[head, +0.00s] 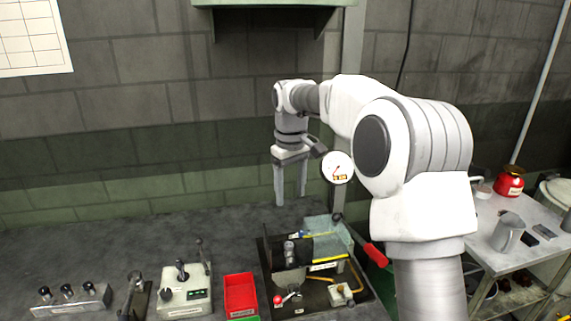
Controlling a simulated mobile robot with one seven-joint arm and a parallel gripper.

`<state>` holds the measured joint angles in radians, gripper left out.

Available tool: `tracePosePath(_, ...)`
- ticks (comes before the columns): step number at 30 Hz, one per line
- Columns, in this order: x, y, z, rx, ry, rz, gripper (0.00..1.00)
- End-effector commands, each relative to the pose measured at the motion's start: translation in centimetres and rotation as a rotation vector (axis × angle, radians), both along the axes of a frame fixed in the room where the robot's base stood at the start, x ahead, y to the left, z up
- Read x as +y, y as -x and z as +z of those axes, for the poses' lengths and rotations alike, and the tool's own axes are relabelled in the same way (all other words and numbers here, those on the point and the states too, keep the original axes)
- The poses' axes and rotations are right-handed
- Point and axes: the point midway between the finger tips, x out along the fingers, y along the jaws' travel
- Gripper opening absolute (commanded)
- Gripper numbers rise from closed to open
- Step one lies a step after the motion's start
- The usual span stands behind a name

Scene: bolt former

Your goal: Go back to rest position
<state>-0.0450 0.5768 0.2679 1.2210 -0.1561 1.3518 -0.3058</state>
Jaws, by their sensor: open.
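My gripper (291,197) hangs from my arm with its two long fingers pointing down. The fingers are apart and nothing shows between them. It is above the back part of the bolt former (320,266), clear of the machine. The machine sits in a dark tray on the bench, with a clear panel at its back right, a grey cylindrical part in the middle and a red-knobbed lever (280,299) at the front. A red-handled lever (373,254) sticks out at its right. My arm hides some of the bench to the right.
A red bin (240,295) stands left of the machine. Further left are a control box (185,290) with levers and a rack with several dark knobs (68,297). A green shelf (268,5) is on the wall above. A side table (478,235) at right holds a jug and red canister.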

Motion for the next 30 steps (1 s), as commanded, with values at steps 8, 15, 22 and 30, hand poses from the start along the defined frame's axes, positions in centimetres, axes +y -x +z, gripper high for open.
tracePosePath(8, -2.3, 5.0, 4.8, -0.092, 0.019, -0.082, 0.65)
tracePosePath(15, -4.7, 10.7, 7.7, -0.175, 0.019, -0.179, 0.65)
tracePosePath(22, -7.0, 16.5, 9.0, -0.256, 0.000, -0.283, 0.65)
tracePosePath(30, -9.3, 23.4, 8.5, -0.345, -0.044, -0.409, 0.65)
